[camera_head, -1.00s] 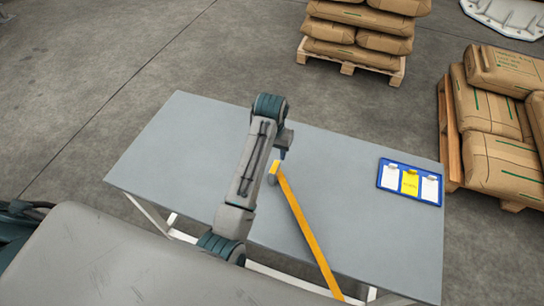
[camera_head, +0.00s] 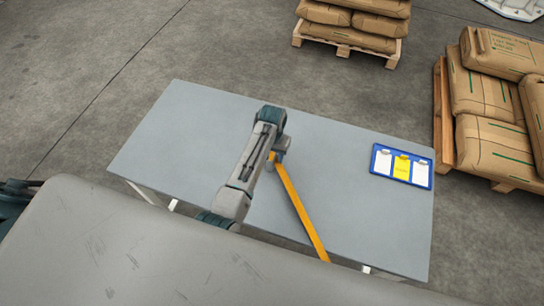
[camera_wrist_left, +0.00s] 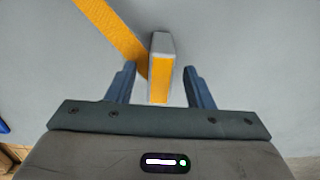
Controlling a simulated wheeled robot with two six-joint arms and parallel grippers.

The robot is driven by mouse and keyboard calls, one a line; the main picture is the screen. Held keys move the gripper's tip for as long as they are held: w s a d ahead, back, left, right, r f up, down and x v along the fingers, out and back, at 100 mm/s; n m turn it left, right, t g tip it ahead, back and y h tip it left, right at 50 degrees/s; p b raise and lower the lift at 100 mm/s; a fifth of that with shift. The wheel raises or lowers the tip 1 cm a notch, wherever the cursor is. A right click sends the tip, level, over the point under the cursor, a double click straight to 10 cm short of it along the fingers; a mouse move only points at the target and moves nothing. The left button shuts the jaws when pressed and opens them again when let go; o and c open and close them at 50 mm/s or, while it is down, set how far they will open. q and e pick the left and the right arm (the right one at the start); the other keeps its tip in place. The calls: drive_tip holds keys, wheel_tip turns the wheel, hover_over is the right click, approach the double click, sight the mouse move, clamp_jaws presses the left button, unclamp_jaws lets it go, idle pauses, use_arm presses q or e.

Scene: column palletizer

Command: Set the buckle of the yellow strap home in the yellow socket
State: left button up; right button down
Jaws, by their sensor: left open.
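The yellow strap (camera_head: 300,211) lies across the grey table and runs down to its near edge; it also shows in the left wrist view (camera_wrist_left: 112,28). At its far end is the buckle, a grey block with a yellow-orange face (camera_wrist_left: 160,80). My left gripper (camera_wrist_left: 160,70) is open, with one blue finger on each side of the buckle and a gap on both sides. In the head view my left arm partly hides the buckle. The yellow socket (camera_head: 402,168) appears as the yellow middle panel of a blue board (camera_head: 375,162) at the table's right. My right gripper is not in view.
White panels flank the yellow one on the board. The table (camera_head: 340,150) is otherwise bare, with clear surface between the strap and the board. Pallets of brown sacks (camera_head: 490,145) stand on the floor beyond and to the right of the table.

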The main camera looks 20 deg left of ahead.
use_arm(q)
drive_tip(key=shift+f, duration=0.35)
clamp_jaws()
drive_tip(key=shift+w+r, duration=0.1)
drive_tip(key=shift+r, duration=0.05)
